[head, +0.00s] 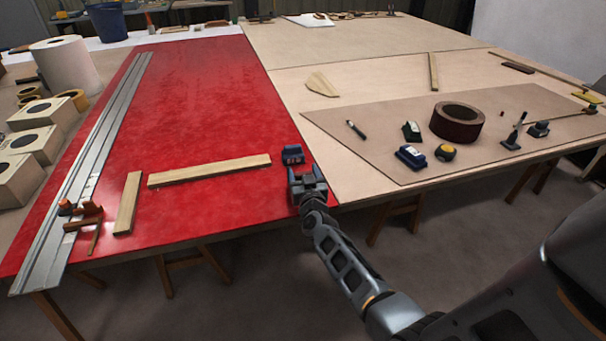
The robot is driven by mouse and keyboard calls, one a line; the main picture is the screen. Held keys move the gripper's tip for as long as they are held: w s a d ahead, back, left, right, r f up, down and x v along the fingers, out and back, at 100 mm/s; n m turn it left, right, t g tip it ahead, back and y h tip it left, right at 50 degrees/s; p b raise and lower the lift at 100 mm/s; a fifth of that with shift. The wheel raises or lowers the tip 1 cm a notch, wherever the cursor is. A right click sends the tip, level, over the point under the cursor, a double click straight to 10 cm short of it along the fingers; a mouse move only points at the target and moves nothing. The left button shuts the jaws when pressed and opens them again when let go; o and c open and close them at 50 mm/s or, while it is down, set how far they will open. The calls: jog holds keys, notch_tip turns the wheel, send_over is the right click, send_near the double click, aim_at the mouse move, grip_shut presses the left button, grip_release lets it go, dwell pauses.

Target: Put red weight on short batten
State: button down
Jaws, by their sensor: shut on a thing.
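My gripper (307,181) is over the near right edge of the red table sheet, with its jaws shut. What it holds is hidden by the gripper itself, and I see no clearly red weight. A dark blue block (292,154) shows just beyond the fingers, slightly left; I cannot tell whether they touch it. The short batten (128,204), pale wood, lies on the red sheet at the left, with nothing on it. A longer batten (209,170) lies between it and my gripper, almost at a right angle to the short one.
A long metal rail (104,128) and an orange-and-brown clamp-like tool (85,213) lie left of the short batten. On the right board are a blue weight (410,157), a dark weight (411,131), a yellow tool (445,152) and a brown ring (457,121). The red sheet's middle is clear.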

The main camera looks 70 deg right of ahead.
jog(key=shift+f, duration=0.1)
jog(key=shift+c, duration=0.6)
grip_release()
jog(key=shift+f+b, duration=0.15)
jog(key=shift+b, duration=0.15)
jog(key=p+v, duration=0.1)
jog(key=v, duration=0.7)
jog(key=shift+f, duration=0.1)
jog(key=s+a+r+n+t+y, duration=0.25)
jog(key=s+a, duration=0.25)
jog(key=a, duration=0.7)
jog(key=s+a+r+n+t+y, duration=0.1)
jog(key=s+a+n+t+y, duration=0.25)
jog(key=a, duration=0.75)
jog(key=s+a+r+n+g+y, duration=0.1)
jog(key=s+a+r+n+y, duration=0.4)
jog(key=s+a+r, duration=0.8)
jog(key=s+r+y, duration=0.1)
jog(key=s+y, duration=0.1)
jog(key=y, duration=0.1)
jog(key=shift+a+r+g+y, duration=0.3)
jog(key=shift+y, duration=0.1)
